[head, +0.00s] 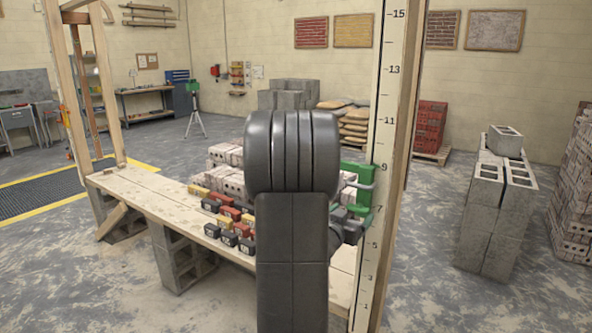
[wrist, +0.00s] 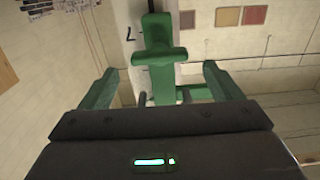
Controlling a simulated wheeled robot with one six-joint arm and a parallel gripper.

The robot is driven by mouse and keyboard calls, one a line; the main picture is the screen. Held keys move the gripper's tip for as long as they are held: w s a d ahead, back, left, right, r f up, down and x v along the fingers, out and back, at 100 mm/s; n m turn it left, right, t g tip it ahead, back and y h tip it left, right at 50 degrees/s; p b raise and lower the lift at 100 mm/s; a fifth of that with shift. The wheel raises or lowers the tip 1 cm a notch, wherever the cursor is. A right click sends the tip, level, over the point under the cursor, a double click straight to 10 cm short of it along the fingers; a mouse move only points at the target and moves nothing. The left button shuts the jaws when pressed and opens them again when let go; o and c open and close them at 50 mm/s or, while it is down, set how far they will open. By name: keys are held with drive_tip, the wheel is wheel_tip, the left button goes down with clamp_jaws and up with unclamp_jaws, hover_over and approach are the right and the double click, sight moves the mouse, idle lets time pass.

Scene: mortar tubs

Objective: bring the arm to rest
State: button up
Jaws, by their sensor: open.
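My gripper (wrist: 160,70) shows in the wrist view with its two green fingers spread wide, and it is open. A green T-shaped fitting (wrist: 158,53) shows between and beyond the fingers, in front of a pale marked pole; I see nothing gripped. I cannot tell the exact gap between fitting and fingers. In the head view my dark arm stands upright in the middle and hides part of the bench. Green and grey parts (head: 358,190) show just right of my arm, beside the numbered pole (head: 378,130); which of them belong to my gripper is unclear.
A wooden plank bench (head: 150,203) on grey blocks runs behind my arm, with small coloured blocks (head: 228,222) and pale bricks (head: 228,182) on it. A timber post stands close right. Stacked grey blocks (head: 484,205) stand further right. Open floor lies between.

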sight(356, 210)
drive_tip(key=p+x, duration=0.1)
drive_tip(key=x, duration=0.6)
drive_tip(key=shift+w+d+r+p, duration=0.1)
drive_tip(key=shift+d+p, duration=0.05)
drive_tip(key=shift+p, duration=0.55)
drive_tip(key=shift+n, duration=0.3)
drive_tip(key=shift+f+b, duration=0.2)
drive_tip(key=shift+b, duration=0.2)
